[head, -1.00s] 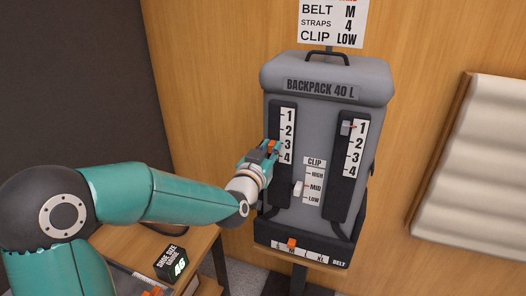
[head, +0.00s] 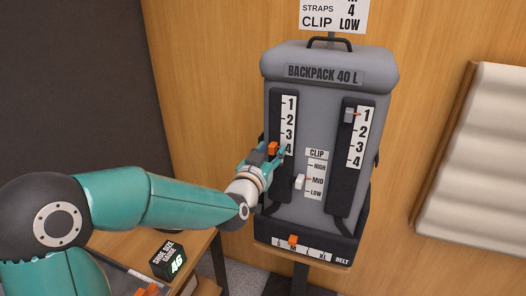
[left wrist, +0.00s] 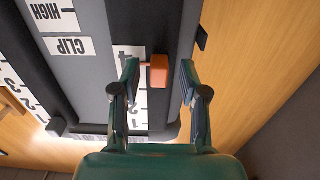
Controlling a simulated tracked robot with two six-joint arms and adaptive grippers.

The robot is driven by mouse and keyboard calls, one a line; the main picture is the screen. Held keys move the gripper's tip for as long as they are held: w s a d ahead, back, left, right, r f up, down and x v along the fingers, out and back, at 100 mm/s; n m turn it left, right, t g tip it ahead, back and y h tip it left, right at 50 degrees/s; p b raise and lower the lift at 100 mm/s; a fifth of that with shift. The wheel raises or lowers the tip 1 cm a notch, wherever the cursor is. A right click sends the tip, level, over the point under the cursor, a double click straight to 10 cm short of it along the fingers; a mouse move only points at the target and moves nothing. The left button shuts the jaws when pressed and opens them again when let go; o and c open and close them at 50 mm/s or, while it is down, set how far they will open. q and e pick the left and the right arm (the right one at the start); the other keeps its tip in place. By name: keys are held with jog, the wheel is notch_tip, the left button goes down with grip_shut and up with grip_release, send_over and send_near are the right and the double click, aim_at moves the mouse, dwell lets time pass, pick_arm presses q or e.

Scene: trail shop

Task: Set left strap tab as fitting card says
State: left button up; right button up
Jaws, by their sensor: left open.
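The orange left strap tab (head: 272,148) is level with about the 4 on the left scale (head: 288,126) of the grey backpack (head: 325,130). In the left wrist view the tab (left wrist: 159,71) lies between the fingers of my left gripper (left wrist: 160,82), its pointer near the upside-down 4. The fingers are open, with a clear gap on the right side of the tab. In the head view my left gripper (head: 268,156) partly covers the tab's surroundings. The fitting card (head: 334,14) reads straps 4 and clip LOW; its top is cut off. My right gripper is not in view.
The grey right strap tab (head: 350,115) is at 1. The white clip slider (head: 300,181) is near MID. The orange belt tab (head: 292,240) is near M. A desk with a shoe size gauge (head: 169,261) reading 46 stands at the lower left.

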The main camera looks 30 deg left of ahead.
pick_arm(q)
jog(key=v, duration=1.2)
dwell(0.3)
jog(key=d+f+m+g+h+p, duration=0.1)
jog(key=d+f+g+h+p, duration=0.2)
jog(key=f, duration=0.8)
jog(key=d+f+m+g+h+p, duration=0.15)
jog(key=d+f+g+p, duration=0.35)
jog(key=f, duration=0.7)
jog(key=s+d+f+n+g+h, duration=0.1)
jog(key=s+d+f+g+h, duration=0.1)
jog(key=s+d+f+g, duration=0.2)
jog(key=s+d+f+n+g+h, duration=0.1)
jog(key=s+d+f+g+h, duration=0.1)
jog(key=s+d+f+g, duration=0.2)
jog(key=s+d+f, duration=0.3)
jog(key=s+f, duration=0.4)
jog(key=s, duration=0.1)
jog(key=shift+s+g+p, duration=0.35)
jog(key=shift+s+g, duration=0.05)
